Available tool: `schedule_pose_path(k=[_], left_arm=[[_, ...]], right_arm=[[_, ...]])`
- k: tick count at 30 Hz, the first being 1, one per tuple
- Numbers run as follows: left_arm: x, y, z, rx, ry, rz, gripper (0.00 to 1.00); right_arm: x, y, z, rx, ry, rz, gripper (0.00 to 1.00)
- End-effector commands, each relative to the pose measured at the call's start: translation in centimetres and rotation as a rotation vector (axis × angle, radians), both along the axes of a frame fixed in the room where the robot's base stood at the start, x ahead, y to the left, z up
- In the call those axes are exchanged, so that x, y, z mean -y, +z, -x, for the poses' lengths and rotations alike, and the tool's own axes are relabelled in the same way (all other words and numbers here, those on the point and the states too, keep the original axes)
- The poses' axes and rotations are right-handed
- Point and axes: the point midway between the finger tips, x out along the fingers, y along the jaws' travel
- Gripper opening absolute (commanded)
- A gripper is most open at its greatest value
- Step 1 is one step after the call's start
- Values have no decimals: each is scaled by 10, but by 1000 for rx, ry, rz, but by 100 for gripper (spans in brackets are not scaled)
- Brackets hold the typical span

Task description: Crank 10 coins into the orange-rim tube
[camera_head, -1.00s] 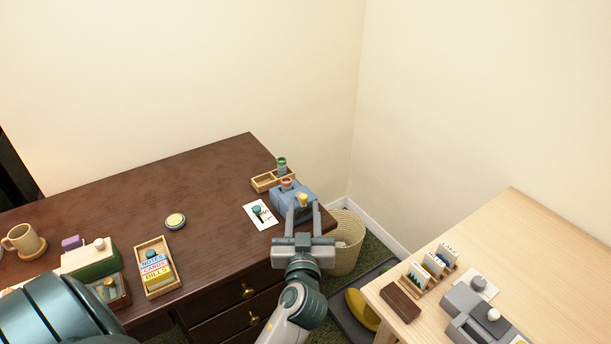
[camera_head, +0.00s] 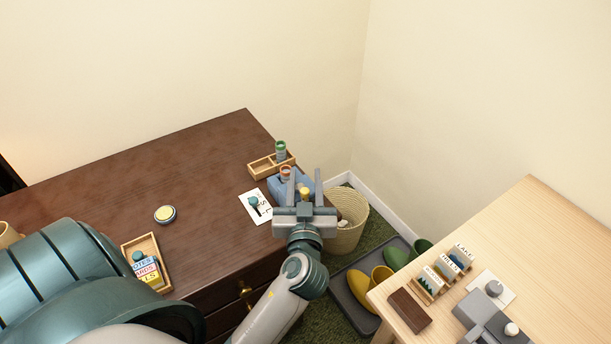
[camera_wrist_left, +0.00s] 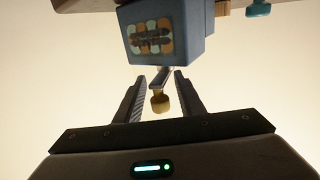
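The blue coin machine (camera_head: 280,188) sits at the right end of the dark desk. A green-rim tube (camera_head: 281,150) stands in a wooden tray (camera_head: 259,170). Coins inside the tubes cannot be made out. My right gripper is not in view.
A white card (camera_head: 248,198) with a teal knob lies left of the machine. A round tin (camera_head: 165,214) and a labelled wooden box (camera_head: 130,247) are farther left. A wicker basket (camera_head: 347,235) stands right of the desk. A light wooden table (camera_head: 560,250) holds other items.

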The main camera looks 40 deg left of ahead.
Motion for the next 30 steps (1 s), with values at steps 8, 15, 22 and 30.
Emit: schedule_pose_path(k=[8, 15, 22, 30], left_arm=[[0, 0, 0, -1, 0, -1, 0], [0, 0, 0, -1, -4, -1, 0], [-1, 1, 1, -1, -49, -4, 0], [-1, 3, 3, 0, -197, -5, 0]], right_arm=[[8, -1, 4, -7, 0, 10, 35], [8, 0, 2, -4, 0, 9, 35], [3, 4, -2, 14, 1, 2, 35], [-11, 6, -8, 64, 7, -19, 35]])
